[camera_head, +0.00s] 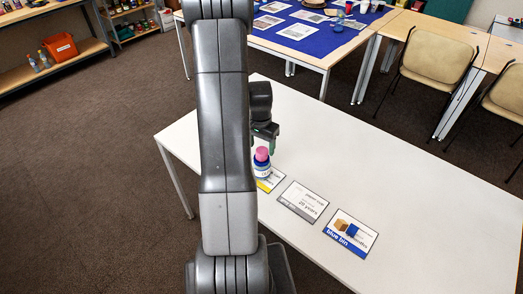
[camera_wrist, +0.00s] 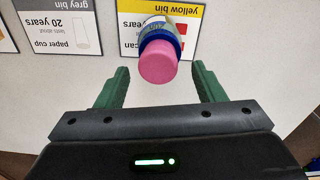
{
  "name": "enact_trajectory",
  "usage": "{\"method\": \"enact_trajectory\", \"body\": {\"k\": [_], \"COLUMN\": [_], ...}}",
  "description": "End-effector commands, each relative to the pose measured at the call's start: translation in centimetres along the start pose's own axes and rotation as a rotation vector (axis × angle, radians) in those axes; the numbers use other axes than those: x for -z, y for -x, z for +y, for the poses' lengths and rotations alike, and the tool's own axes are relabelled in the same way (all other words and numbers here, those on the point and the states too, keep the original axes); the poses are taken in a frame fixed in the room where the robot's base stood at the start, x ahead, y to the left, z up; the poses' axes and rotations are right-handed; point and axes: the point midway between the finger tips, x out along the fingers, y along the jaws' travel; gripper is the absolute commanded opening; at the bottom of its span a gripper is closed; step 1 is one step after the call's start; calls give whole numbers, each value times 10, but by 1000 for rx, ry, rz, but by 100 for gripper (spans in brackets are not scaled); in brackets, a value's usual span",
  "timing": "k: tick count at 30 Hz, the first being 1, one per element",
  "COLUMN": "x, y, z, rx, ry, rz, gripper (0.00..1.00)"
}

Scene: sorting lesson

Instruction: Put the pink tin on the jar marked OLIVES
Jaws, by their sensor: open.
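The pink tin (camera_head: 262,154) sits on top of a jar with a blue lid (camera_head: 263,166) on the white table. The tin also shows in the wrist view (camera_wrist: 158,63), with the jar (camera_wrist: 163,30) beneath it. The jar's label is too small and partly hidden to read. My gripper (camera_wrist: 160,72) is open and empty, its green fingers spread to either side of the tin with gaps and no visible contact. In the head view my gripper (camera_head: 266,138) is just behind and above the tin, partly hidden by my arm.
The jar stands on the yellow bin card (camera_head: 272,182). The grey bin card (camera_head: 303,201) and blue bin card (camera_head: 350,234) lie to its right. The right part of the white table (camera_head: 430,215) is clear. A table with a blue cloth (camera_head: 305,38) stands behind.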

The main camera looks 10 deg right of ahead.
Motion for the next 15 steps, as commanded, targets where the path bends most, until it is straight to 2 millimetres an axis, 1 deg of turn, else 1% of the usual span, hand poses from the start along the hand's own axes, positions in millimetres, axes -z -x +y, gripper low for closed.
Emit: {"method": "enact_trajectory", "body": {"k": [1, 3, 9, 12, 15], "x": [1, 1, 1, 1, 0], "y": [10, 24, 60, 74, 84], "z": [-1, -1, -1, -1, 0], "rx": [3, 3, 3, 2, 1], "ry": [0, 0, 0, 0, 0], "rz": [5, 5, 4, 3, 2], "gripper": [63, 63, 63, 63, 63]}}
